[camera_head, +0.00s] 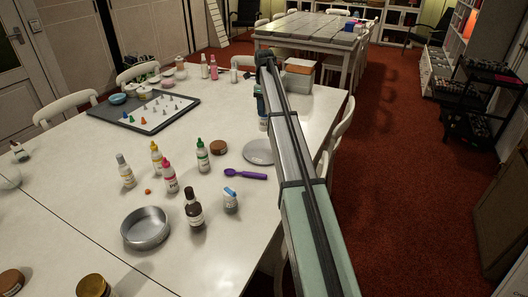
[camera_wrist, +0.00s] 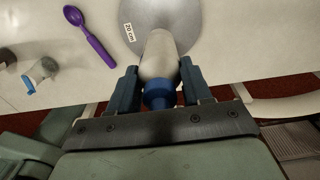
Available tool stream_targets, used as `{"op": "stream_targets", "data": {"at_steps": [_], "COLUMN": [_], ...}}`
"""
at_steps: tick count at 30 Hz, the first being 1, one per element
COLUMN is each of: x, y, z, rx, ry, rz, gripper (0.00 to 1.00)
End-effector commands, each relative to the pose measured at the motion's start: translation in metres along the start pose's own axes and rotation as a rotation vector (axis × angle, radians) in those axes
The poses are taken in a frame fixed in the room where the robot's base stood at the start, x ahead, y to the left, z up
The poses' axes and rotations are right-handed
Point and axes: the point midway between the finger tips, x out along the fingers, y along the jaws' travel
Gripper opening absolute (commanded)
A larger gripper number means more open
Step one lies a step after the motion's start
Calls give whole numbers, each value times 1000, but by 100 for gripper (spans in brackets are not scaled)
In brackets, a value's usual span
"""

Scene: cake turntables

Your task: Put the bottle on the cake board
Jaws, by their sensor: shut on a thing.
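A pale bottle with a blue cap (camera_wrist: 158,58) is between the two fingers of my gripper (camera_wrist: 160,86) in the wrist view, and the fingers are shut on it. In the head view the lower part of the bottle (camera_head: 263,124) shows below my gripper (camera_head: 261,98). The cake board is a round grey disc (camera_head: 257,151) on the white table, and it also shows in the wrist view (camera_wrist: 208,25) with a "20 cm" label. The bottle overlaps the board in the wrist view. In the head view its base appears just beyond the board's far edge. I cannot tell its height above the table.
A purple scoop (camera_head: 246,174) lies next to the board. A small blue-lidded jar (camera_head: 230,200), a dark bottle (camera_head: 193,208), several squeeze bottles and a round cake tin (camera_head: 146,228) stand to the left. A brown round lid (camera_head: 218,147) is near the board. Chairs line the table's right edge.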

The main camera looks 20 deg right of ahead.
Motion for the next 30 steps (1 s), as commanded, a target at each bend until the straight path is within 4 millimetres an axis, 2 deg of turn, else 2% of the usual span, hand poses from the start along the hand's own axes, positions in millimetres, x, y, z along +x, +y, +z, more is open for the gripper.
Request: {"op": "stream_targets", "data": {"at_steps": [8, 15, 22, 30], "x": [28, 66, 83, 112], "y": [0, 1, 0, 0], "z": [0, 0, 0, 0], "rx": [0, 0, 0, 0], "ry": [0, 1, 0, 0], "rz": [0, 1, 0, 0], "gripper": [0, 0, 0, 0]}}
